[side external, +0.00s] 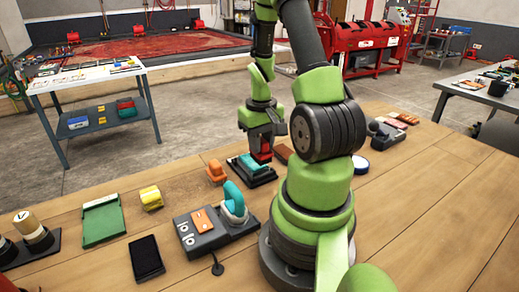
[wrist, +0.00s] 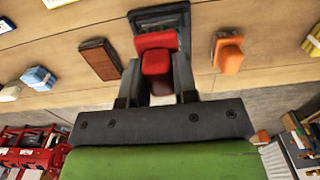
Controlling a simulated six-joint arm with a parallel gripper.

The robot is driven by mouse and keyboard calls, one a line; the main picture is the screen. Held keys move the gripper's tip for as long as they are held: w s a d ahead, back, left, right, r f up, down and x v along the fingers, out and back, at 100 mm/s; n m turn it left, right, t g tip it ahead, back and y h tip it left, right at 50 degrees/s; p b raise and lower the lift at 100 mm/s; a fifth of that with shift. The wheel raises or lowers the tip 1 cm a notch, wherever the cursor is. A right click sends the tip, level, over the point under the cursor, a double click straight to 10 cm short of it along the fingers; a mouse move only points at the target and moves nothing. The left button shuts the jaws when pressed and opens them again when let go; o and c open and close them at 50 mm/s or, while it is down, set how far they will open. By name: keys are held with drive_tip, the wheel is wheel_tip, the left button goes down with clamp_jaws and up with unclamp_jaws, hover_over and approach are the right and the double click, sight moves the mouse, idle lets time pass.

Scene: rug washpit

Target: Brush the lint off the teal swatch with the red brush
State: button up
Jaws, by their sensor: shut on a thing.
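My gripper (side external: 262,143) is shut on the red brush (side external: 262,154), which points downward. The wrist view shows the brush (wrist: 157,64) between the two dark fingers of my gripper (wrist: 157,88). The teal swatch (side external: 247,162) lies on a black base (side external: 262,181) on the wooden table, directly below the brush. The brush is at or just above the swatch; I cannot tell whether they touch. Lint is too small to make out.
An orange block-like object (side external: 215,172) stands left of the base. A brown block (side external: 283,153) lies on its other side. A grey device with a teal handle (side external: 234,203) is in front. A green tray (side external: 103,220) and yellow object (side external: 151,197) stand left, with bare wood between.

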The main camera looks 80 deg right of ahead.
drive_tip(key=shift+r, duration=2.6)
drive_tip(key=w+a+r+n, duration=0.1)
drive_tip(key=w+a+n, duration=0.3)
drive_tip(key=w+a, duration=0.3)
drive_tip(key=w+a+r+n, duration=0.2)
drive_tip(key=w+a+n, duration=0.3)
drive_tip(key=a, duration=0.8)
drive_tip(key=shift+w+a+r, duration=0.2)
drive_tip(key=shift+w, duration=0.8)
drive_tip(key=shift+d, duration=0.1)
